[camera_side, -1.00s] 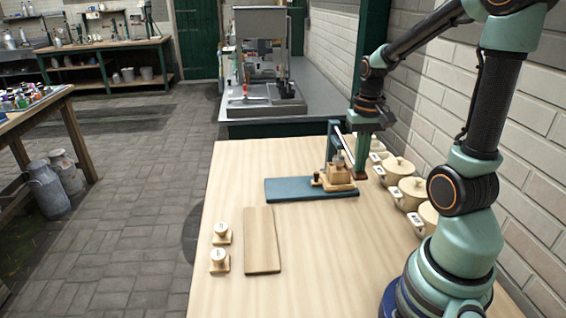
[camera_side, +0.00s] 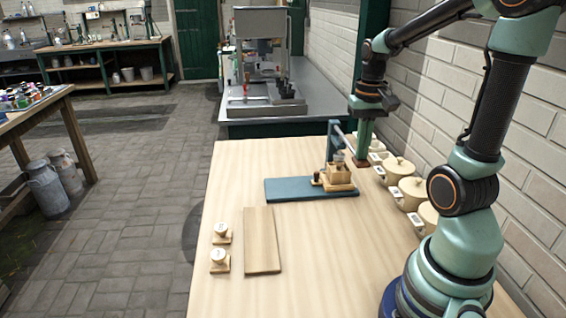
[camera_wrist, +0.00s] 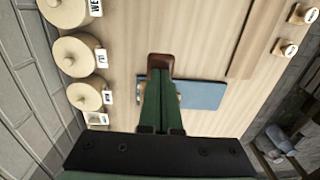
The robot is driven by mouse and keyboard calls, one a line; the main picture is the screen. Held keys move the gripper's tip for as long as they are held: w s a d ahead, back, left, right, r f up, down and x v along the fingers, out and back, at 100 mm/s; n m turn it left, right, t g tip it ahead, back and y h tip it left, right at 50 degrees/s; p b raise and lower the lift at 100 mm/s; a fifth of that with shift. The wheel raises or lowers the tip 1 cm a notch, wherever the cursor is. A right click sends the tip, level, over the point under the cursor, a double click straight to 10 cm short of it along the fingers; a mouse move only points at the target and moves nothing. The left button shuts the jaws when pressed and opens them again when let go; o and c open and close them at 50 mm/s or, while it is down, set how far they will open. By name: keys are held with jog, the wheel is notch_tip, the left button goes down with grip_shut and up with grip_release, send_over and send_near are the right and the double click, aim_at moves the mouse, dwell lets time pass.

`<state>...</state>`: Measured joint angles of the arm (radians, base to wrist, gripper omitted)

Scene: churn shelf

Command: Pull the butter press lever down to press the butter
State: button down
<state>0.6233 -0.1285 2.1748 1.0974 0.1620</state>
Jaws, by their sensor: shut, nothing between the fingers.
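The butter press (camera_side: 338,174) is a small wooden block with a metal plunger, on a blue board (camera_side: 283,190) in the side view. A blue-green post (camera_side: 332,140) stands behind it. The lever (camera_side: 343,138) is a pale rod that slopes from the post's top down to the right, towards my fingers. My gripper (camera_side: 361,162) is shut and empty, pointing down just right of the press. I cannot tell whether it touches the lever. In the wrist view my shut green fingers with brown tips (camera_wrist: 160,62) hide most of the press; the blue board (camera_wrist: 205,95) shows beside them.
Several lidded crocks (camera_side: 399,167) line the wall side, close to my gripper. A wooden board (camera_side: 262,240) and two round-topped wooden stamps (camera_side: 220,256) lie at the table's front left. The wooden table (camera_side: 315,255) is clear in the front middle.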

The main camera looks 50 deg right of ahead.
notch_tip(320, 180, up, 9)
dwell(1.1)
jog(key=shift+f, duration=0.15)
jog(key=w+a+f+n+t, duration=0.1)
jog(key=a+n, duration=0.3)
jog(key=a, duration=0.5)
jog(key=w+a+f+n+t, duration=0.2)
jog(key=a+n+t, duration=0.2)
jog(key=a, duration=0.5)
jog(key=shift+w+n+t, duration=0.15)
jog(key=shift+n+t, duration=0.15)
jog(key=shift+n, duration=0.2)
